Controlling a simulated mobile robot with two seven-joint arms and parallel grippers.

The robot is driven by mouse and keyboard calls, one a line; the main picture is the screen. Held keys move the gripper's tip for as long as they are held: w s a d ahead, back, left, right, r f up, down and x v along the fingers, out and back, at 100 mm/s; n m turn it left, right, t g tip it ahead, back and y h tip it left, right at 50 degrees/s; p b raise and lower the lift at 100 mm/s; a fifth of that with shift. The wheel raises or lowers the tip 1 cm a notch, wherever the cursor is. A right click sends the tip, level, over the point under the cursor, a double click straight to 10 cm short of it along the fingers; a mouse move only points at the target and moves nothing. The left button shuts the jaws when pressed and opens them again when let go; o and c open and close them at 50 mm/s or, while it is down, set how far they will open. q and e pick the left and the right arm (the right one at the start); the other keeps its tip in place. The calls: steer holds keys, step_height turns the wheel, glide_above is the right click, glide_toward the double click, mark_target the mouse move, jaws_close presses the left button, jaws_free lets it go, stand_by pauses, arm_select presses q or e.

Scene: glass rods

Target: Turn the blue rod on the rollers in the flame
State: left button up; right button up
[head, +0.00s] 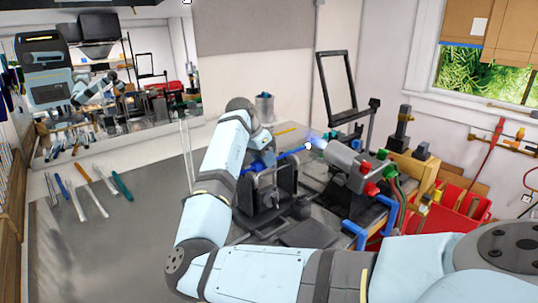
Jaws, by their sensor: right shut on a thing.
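The blue rod (293,152) lies roughly level across the black roller stand (283,190), at the middle of the head view. My right gripper (263,160) is shut on the rod near its left end; the fingertips are small and partly covered by my wrist. The grey torch (349,162) stands to the right of the rollers. Its pale blue flame (315,137) shows near the rod's right end; I cannot tell whether it touches the rod. My left gripper is out of view.
Several loose rods, one of them teal (122,186), lie on the grey bench (120,245) at left. A dark framed shield (337,85) stands behind the torch. Red bins (462,205) and hoses are at right. A mirror (95,85) reflects the room. The front-left bench is clear.

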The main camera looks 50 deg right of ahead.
steer(key=o, duration=1)
steer(key=shift+d, duration=0.15)
steer(key=b+v, duration=0.1)
steer(key=v, duration=1.2)
steer(key=shift+a+r+b, duration=0.25)
steer(key=shift+r+b, duration=0.05)
steer(key=shift+b, duration=0.05)
steer(key=shift+w+r, duration=0.15)
